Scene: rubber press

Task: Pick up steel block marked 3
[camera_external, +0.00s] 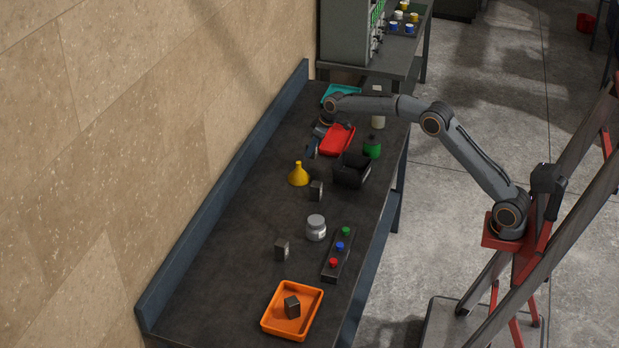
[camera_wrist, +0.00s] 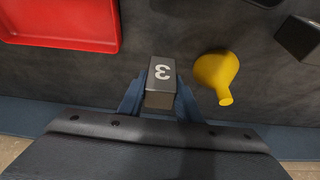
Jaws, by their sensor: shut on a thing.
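The steel block marked 3 (camera_wrist: 160,72) is a small dark metal block with a pale "3" on its face. In the wrist view it sits between the two blue fingers of my gripper (camera_wrist: 160,90), which are shut on its sides. In the external view my gripper (camera_external: 313,147) is low near the wall side of the bench, between the red tray and the yellow funnel. The block is mostly hidden there, and I cannot tell whether it touches the bench.
A yellow funnel (camera_wrist: 217,72) stands close to the right of the block, and a red tray (camera_wrist: 62,22) lies to its left. Other dark blocks (camera_external: 316,190) (camera_external: 282,250), a black bin (camera_external: 351,172), a grey-lidded jar (camera_external: 316,228) and an orange tray (camera_external: 267,322) are on the bench.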

